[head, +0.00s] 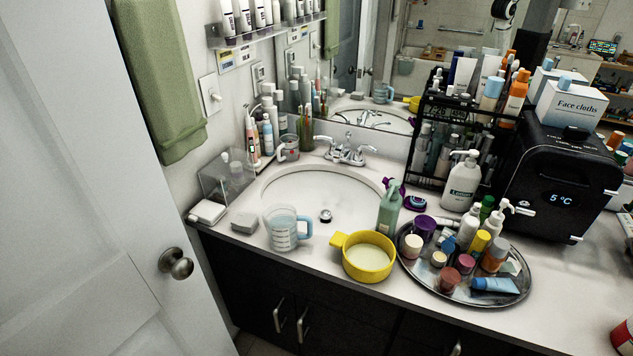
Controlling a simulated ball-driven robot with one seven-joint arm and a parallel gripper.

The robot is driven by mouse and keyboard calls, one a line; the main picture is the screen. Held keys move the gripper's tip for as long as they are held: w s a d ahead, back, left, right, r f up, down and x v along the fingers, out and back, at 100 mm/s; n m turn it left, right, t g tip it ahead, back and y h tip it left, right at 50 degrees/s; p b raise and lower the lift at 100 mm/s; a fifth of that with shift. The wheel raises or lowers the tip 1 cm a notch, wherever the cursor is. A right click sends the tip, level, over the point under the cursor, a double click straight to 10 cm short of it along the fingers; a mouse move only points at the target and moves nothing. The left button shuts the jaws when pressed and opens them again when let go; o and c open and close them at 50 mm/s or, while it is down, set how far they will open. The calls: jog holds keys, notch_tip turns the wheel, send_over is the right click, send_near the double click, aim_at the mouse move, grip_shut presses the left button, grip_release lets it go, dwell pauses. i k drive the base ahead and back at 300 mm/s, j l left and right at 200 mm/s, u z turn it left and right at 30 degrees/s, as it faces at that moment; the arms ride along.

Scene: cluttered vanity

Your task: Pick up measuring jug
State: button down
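The measuring jug (282,231) is clear with a light blue handle (305,228) on its right side. It stands upright at the front edge of the sink basin, on the vanity counter. White markings show on its wall. It is partly see-through, and nothing blocks the view of it. My gripper is not in view.
A yellow pot (368,258) stands just right of the jug. A grey sponge-like block (244,223) lies to its left. A crowded round tray (489,290) and green pump bottle (389,213) are further right. A white door (95,190) fills the left.

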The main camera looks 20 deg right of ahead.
aim_at(280, 220)
jog(key=i+j+u, duration=0.15)
jog(key=i+u, duration=0.3)
jog(key=i+l+u, duration=0.1)
jog(key=i+u, duration=0.35)
jog(key=i, duration=0.1)
